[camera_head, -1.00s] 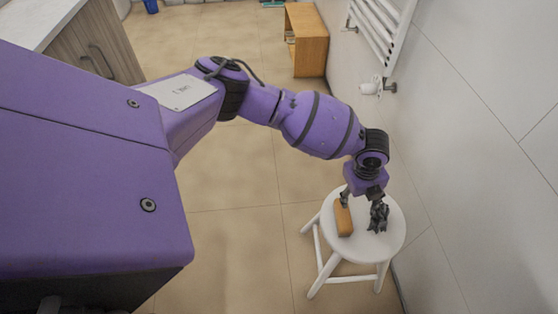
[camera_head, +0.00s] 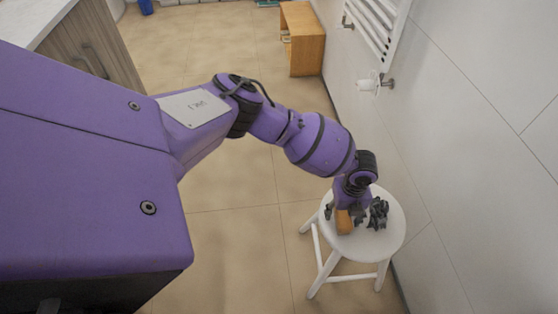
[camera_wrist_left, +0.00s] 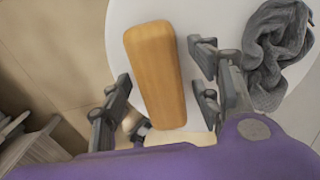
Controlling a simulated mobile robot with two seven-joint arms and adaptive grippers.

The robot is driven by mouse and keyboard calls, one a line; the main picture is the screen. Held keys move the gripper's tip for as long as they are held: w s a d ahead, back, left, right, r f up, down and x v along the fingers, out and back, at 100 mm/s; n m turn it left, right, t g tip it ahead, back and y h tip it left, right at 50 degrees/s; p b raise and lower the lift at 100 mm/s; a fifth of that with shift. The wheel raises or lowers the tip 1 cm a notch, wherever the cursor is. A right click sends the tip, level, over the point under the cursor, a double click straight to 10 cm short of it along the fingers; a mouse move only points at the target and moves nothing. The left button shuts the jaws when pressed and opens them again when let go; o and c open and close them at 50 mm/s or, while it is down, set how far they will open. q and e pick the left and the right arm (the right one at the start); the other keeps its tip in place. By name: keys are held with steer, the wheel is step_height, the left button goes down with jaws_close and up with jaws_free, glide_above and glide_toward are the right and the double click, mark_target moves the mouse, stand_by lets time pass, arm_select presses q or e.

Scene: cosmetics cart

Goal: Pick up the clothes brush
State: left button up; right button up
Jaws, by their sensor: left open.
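The clothes brush (camera_head: 344,222) is a light brown wooden block lying on the white round stool. In the left wrist view the clothes brush (camera_wrist_left: 156,72) lies lengthwise between the finger pairs, its far end reaching beyond them. My left gripper (camera_head: 344,212) is over the stool, above the brush, and hides part of it. In the left wrist view my left gripper (camera_wrist_left: 163,92) is open, one finger on the left of the brush and the others on the right, with small gaps. My right gripper is in neither view.
A crumpled dark grey cloth (camera_wrist_left: 279,48) lies right of the brush on the stool (camera_head: 385,240); it also shows in the head view (camera_head: 379,213). The tiled wall with a towel radiator (camera_head: 378,25) is close on the right. A wooden bench (camera_head: 303,40) stands at the back.

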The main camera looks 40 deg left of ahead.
arm_select(q)
steer(key=shift+w+r, duration=0.1)
steer(key=c, duration=1.4)
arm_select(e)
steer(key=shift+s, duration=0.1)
arm_select(q)
steer(key=shift+o, duration=0.2)
steer(key=shift+r, duration=0.15)
steer(key=shift+r, duration=0.25)
step_height(320, 180, up, 2)
steer(key=shift+r+p, duration=0.15)
steer(key=shift+p, duration=0.25)
steer(key=s+d+r, duration=0.1)
steer(key=r, duration=0.1)
steer(key=s+d+r+p, duration=0.2)
steer(key=r, duration=0.1)
steer(key=shift+s+r, duration=0.3)
steer(key=shift+s, duration=0.05)
steer(key=s+d+r+p, duration=0.1)
steer(key=s+d+r, duration=0.3)
steer(key=s, duration=0.3)
steer(key=shift+s+d, duration=0.35)
steer(key=shift+d, duration=0.4)
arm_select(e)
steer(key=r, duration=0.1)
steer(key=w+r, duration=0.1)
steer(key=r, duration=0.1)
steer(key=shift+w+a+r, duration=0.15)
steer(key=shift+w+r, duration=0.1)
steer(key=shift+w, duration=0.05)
